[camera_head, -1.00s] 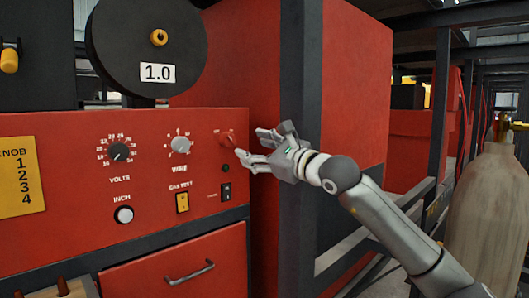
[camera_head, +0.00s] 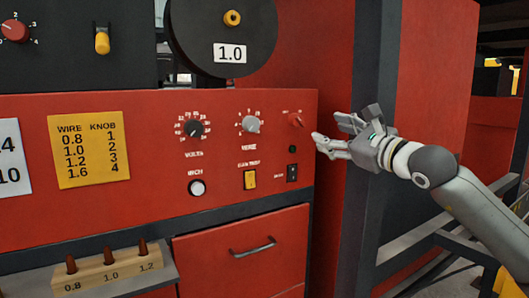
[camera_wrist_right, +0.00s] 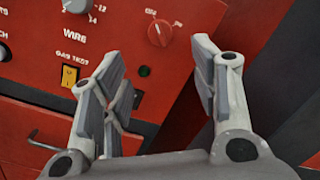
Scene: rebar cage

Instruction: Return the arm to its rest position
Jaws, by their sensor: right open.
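My right gripper (camera_head: 328,134) is open and empty near the right edge of the red control panel (camera_head: 95,215). My right arm comes in from the right in the head view. In the right wrist view my gripper (camera_wrist_right: 160,75) shows its two fingers spread, with the panel beyond them. A small red rotary knob (camera_head: 296,119) sits on the panel just up and left of the fingers. It also shows in the wrist view (camera_wrist_right: 158,33), above the gap between the fingers and apart from them. My left gripper is not in view.
A dark post (camera_head: 372,170) stands close behind my right gripper. The panel has a volts knob (camera_head: 193,127), a wire knob (camera_head: 250,124), a yellow switch (camera_head: 250,179) and a yellow chart (camera_head: 88,149). A wooden tip holder (camera_head: 108,272) is at lower left. A drawer (camera_head: 242,250) lies below.

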